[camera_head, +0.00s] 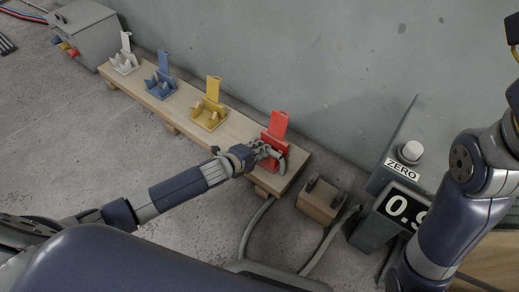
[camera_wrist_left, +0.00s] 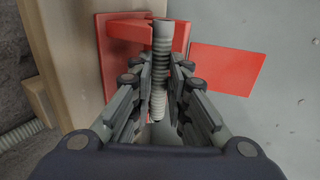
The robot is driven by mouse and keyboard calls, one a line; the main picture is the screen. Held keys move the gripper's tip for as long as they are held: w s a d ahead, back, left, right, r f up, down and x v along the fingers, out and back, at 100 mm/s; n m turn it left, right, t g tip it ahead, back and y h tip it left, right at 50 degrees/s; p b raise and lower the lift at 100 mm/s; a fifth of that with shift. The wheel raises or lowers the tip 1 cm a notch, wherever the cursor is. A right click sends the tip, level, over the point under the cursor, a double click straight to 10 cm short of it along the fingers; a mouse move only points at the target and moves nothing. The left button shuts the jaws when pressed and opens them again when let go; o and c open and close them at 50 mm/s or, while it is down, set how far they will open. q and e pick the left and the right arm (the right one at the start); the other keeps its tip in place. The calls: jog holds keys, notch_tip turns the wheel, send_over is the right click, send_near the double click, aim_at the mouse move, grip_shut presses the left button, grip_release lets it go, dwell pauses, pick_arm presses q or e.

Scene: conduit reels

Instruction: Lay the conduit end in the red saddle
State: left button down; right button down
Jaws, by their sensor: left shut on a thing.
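The red saddle (camera_head: 275,145) stands at the right end of the wooden plank, with a flat red plate upright behind it. My left gripper (camera_head: 266,153) is at the saddle, shut on the grey ribbed conduit end (camera_wrist_left: 161,75). In the left wrist view the conduit runs between the fingers (camera_wrist_left: 160,95), its tip against the red of the saddle (camera_wrist_left: 120,27). Whether it rests in the saddle or is just held over it I cannot tell. My right arm shows at the right, but its gripper is out of view.
On the plank (camera_head: 187,101) stand yellow (camera_head: 209,108), blue (camera_head: 161,84) and white (camera_head: 125,60) saddles. A grey box (camera_head: 85,32) is at the far left. A wooden block (camera_head: 320,201) and a ZERO-labelled device (camera_head: 398,172) with a display stand right. Conduit (camera_head: 252,228) hangs below the plank.

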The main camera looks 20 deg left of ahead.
pick_arm(q)
jog(key=c, duration=1.5)
grip_release()
jog(key=shift+o, duration=0.2)
jog(key=o, duration=0.3)
